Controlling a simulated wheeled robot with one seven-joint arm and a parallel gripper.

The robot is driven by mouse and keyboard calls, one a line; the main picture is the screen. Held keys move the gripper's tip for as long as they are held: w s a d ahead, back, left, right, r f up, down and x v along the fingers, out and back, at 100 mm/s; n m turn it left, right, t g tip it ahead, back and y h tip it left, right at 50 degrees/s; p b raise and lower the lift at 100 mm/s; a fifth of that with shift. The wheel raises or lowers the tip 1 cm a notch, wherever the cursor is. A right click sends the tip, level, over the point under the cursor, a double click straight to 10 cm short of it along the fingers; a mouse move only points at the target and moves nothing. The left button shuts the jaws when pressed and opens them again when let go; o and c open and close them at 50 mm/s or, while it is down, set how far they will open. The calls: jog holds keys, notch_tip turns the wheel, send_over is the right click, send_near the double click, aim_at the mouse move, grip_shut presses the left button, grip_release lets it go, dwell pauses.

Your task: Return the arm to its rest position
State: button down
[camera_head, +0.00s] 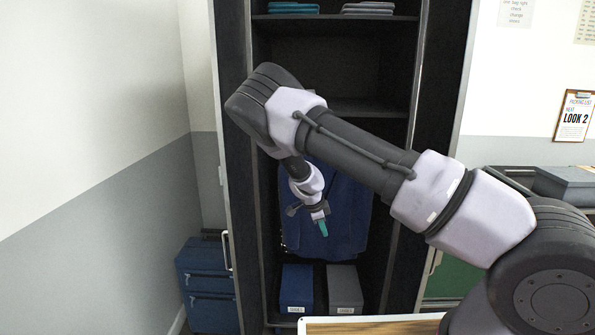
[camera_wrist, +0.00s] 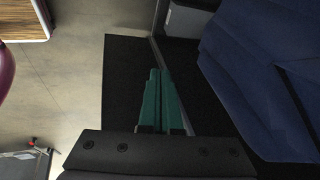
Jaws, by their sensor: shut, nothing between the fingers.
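My gripper (camera_head: 323,227) hangs at the end of my bent arm, in front of the open wardrobe (camera_head: 230,150). Its teal fingers point down. In the wrist view the teal fingers of my gripper (camera_wrist: 159,78) lie together, with nothing between them. A blue garment (camera_head: 345,205) hangs in the wardrobe behind the gripper; it also fills the right side of the wrist view (camera_wrist: 255,75). My forearm hides part of the wardrobe's inside.
A blue box (camera_head: 296,284) and a grey box (camera_head: 345,284) stand on the wardrobe floor. Folded cloths (camera_head: 293,8) lie on the top shelf. Blue cases (camera_head: 205,272) stand left of the wardrobe. A wood-topped surface (camera_head: 370,327) is at the front. A counter with a grey case (camera_head: 565,182) is at right.

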jog(key=s+d+r+n+y, duration=0.2)
jog(key=s+d+r, duration=0.15)
jog(key=r, duration=0.75)
jog(key=s+d+r+n+y, duration=0.25)
jog(key=s+r, duration=0.25)
jog(key=r, duration=0.6)
jog(key=s+d+r+n+y, duration=0.1)
jog(key=s+d+r+y, duration=0.2)
jog(key=r, duration=0.8)
jog(key=s+d+r+n+t, duration=0.1)
jog(key=s+d+r+n, duration=0.1)
jog(key=s+r, duration=0.2)
jog(key=s+d+r+n+t+h, duration=0.1)
jog(key=s+d+r+n, duration=0.1)
jog(key=s, duration=0.8)
jog(key=s+d+r+n+t+h, duration=0.1)
jog(key=s+d+r+n, duration=0.1)
jog(key=s+r+n, duration=0.2)
jog(key=s+r, duration=0.2)
jog(key=s, duration=0.2)
jog(key=shift+d+r+t, duration=0.35)
jog(key=shift+d+t, duration=0.05)
